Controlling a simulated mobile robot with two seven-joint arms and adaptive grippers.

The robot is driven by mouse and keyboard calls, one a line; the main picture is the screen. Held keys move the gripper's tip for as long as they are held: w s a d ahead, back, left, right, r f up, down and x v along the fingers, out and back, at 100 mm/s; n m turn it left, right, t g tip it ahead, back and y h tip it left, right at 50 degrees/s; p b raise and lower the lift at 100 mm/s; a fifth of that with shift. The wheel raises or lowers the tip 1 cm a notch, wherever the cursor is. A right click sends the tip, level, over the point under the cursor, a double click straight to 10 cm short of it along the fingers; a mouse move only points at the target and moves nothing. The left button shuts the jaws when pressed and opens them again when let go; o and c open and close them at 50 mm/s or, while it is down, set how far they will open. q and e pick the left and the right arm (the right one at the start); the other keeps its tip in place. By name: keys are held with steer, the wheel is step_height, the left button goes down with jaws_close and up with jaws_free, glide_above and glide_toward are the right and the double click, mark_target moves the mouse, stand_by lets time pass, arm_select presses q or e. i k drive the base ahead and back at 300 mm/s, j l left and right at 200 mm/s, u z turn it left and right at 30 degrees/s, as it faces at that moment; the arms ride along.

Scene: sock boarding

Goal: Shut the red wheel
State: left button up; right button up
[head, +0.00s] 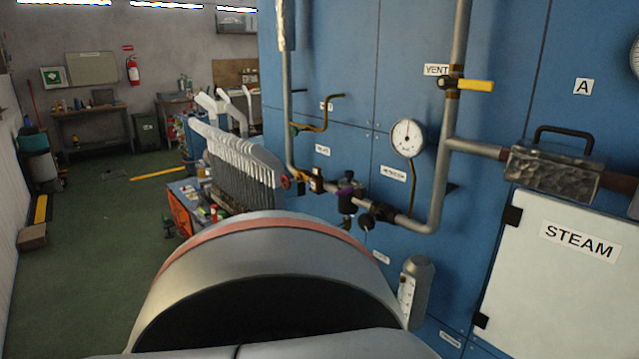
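The red wheel (286,182) is a small handwheel near the middle of the head view. It sits at the left end of a brass valve (317,181) on the pipework in front of the blue panel wall. It is seen nearly edge-on, so I cannot tell how far it is turned. Neither of my grippers shows in this view.
A yellow-handled vent valve (470,85), a round gauge (407,138) and a purple-topped valve (347,190) are on the pipes. A white STEAM door (555,270) is at right. A rack of white sock forms (240,165) stands left of the wheel. Green floor (95,235) is mostly clear.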

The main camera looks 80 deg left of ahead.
mark_target(285, 178)
steer(key=u, duration=2.85)
